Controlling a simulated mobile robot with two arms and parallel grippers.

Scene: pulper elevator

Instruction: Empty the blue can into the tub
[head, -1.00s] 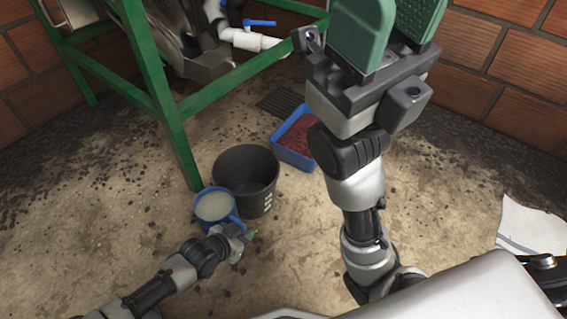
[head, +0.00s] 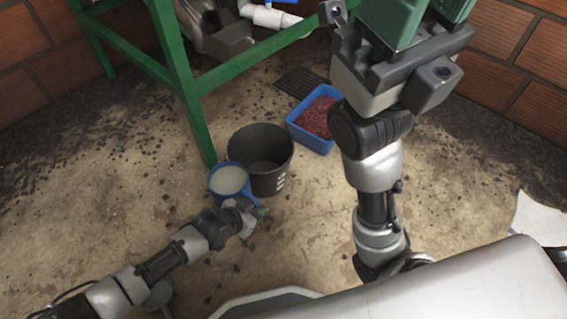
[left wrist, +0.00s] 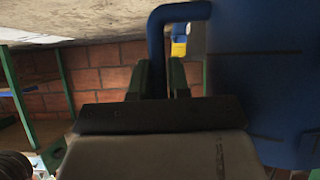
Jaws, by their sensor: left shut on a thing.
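The blue can (head: 232,198) is upright and holds pale cloudy liquid. In the head view it overlaps the front left side of the dark tub (head: 262,182); I cannot tell whether they touch or whether the can is off the floor. The tub is open at the top and looks empty. My left gripper (head: 250,208) is shut on the can's handle at its right front. The left wrist view shows the blue handle (left wrist: 155,45) between the fingers and the can's wall (left wrist: 258,85) beside them. My right gripper (head: 428,14) is raised, open and empty, its fingertips cut off by the top edge.
A blue crate (head: 294,132) with red contents stands behind the tub, near a dark floor grate (head: 300,83). A green frame leg (head: 190,110) stands just behind the can. A white sack (head: 540,222) lies at the right. The floor in front is clear.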

